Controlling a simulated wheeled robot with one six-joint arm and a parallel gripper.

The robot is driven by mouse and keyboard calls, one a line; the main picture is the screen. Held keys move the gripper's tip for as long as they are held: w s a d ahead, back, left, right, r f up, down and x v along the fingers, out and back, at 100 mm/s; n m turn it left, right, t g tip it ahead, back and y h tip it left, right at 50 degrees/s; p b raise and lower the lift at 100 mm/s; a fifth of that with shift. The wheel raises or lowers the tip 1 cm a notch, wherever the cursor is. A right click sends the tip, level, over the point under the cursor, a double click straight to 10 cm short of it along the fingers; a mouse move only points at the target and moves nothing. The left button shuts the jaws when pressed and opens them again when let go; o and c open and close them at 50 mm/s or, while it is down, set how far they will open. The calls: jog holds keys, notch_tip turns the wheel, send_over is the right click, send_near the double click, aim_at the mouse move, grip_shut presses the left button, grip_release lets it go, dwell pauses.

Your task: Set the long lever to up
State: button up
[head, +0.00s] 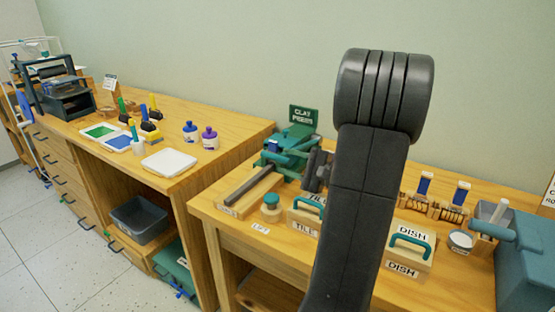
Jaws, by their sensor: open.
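A teal clay press (290,148) stands at the back left of the right-hand wooden table, below a green "CLAY PRESS" sign (303,115). A long dark bar (248,184), which looks like the long lever, reaches from the press toward the table's front left. It lies low, nearly flat, above a pale wooden block (262,195). My gripper (316,172) appears as a dark shape just right of the press, apart from the bar and partly hidden behind my arm. It is open, with nothing seen in it. My arm also hides part of the table's middle.
A "DISH" block (408,247) and a white cup (460,241) are to the right. The left bench (190,100) holds paints and a white tray (169,162).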

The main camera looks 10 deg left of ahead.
aim_at(278, 159)
jog(key=shift+x, duration=2.05)
jog(key=shift+c, duration=0.4)
grip_shut()
